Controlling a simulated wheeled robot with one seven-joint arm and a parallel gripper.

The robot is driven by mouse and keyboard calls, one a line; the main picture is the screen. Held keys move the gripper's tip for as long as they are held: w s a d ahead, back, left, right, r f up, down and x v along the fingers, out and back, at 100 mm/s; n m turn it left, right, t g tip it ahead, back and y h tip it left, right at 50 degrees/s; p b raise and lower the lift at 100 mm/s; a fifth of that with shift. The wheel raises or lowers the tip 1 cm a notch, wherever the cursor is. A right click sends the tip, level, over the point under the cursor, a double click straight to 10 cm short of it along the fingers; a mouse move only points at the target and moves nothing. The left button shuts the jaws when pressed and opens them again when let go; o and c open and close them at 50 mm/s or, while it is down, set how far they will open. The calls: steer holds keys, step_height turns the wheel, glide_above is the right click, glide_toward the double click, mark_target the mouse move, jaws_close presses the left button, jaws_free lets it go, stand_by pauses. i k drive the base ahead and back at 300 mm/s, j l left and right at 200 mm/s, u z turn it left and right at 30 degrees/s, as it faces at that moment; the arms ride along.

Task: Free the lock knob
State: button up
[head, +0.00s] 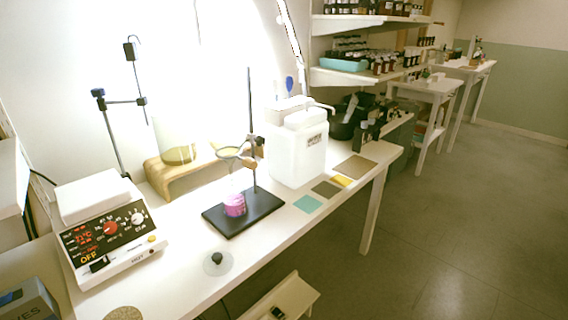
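I cannot tell for sure which part is the lock knob. A hot plate (110,232) with a white top stands at the left of the bench. Its dark front panel has a red knob (110,228), a white knob (138,219) and a black piece (98,264) at the lower left, beside an orange "OFF" display. A ring stand (250,130) has a dark clamp (259,141) on its rod. A pink object (234,205) sits on the stand's black base. My gripper is not in view.
A clear disc with a black knob (217,258) lies near the bench's front edge. A white jug (298,150), a wooden riser (180,170) with a glass vessel, and flat coloured squares (307,204) are on the bench (190,285). The floor to the right is open.

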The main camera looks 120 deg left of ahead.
mark_target(260, 140)
steer(key=k+u, duration=0.1)
steer(key=u, duration=4.3)
